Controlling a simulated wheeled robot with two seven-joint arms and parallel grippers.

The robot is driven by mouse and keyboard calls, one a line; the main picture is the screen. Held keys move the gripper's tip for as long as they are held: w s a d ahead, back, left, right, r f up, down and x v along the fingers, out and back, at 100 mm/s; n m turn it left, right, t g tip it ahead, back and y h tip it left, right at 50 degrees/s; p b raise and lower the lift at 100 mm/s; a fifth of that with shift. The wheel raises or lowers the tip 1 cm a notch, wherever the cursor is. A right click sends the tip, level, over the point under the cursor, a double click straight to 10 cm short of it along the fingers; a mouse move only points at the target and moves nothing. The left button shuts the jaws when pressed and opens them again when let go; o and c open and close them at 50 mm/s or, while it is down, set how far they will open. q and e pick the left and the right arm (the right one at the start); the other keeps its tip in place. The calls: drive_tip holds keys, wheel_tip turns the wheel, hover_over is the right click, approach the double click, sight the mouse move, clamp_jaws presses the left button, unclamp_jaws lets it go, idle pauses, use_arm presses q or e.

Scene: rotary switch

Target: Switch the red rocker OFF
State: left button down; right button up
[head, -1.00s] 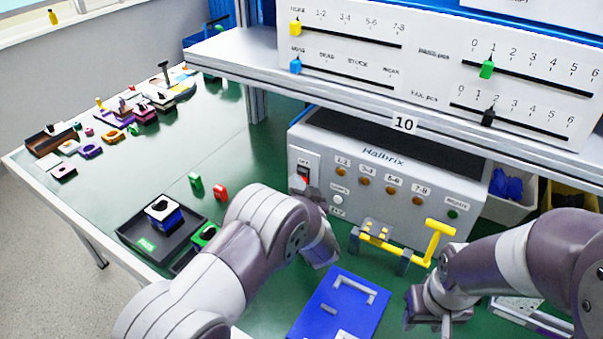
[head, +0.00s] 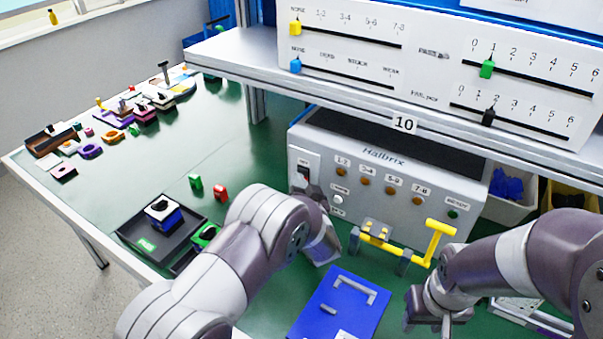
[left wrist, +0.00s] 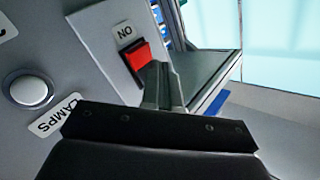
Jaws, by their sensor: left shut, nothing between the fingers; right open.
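The red rocker (left wrist: 138,62) sits in a black frame on the grey panel, beside an "ON" label. In the head view the rocker (head: 303,174) is small and dark, at the left of the Halbrix tester's front; I cannot read its position there. My left gripper (left wrist: 163,80) is shut and empty, its fingertips right beside one end of the rocker. I cannot tell whether they touch it. In the head view my left arm largely hides that gripper. My right gripper (head: 428,318) is open and empty, low at the front right.
A white round lamps button (left wrist: 28,90) is near the rocker. The grey tester (head: 430,185) carries several orange lamps and has a yellow lever (head: 437,243) in front. A blue plate (head: 340,305) lies between my arms. A shelf (head: 400,125) overhangs the tester.

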use_arm(q)
drive_tip(key=shift+s+a+p, duration=0.3)
drive_tip(key=shift+s, duration=0.4)
drive_tip(key=shift+s+a+f+p, duration=0.15)
drive_tip(key=shift+s+a+p, duration=0.15)
drive_tip(key=shift+s, duration=0.45)
drive_tip(key=shift+s+a+f+p, duration=0.1)
drive_tip(key=shift+s+a+p, duration=0.15)
drive_tip(key=shift+s+a, duration=0.35)
drive_tip(key=shift+s+a+f+p, duration=0.15)
drive_tip(key=shift+s+a+p, duration=0.1)
drive_tip(key=shift+s, duration=0.65)
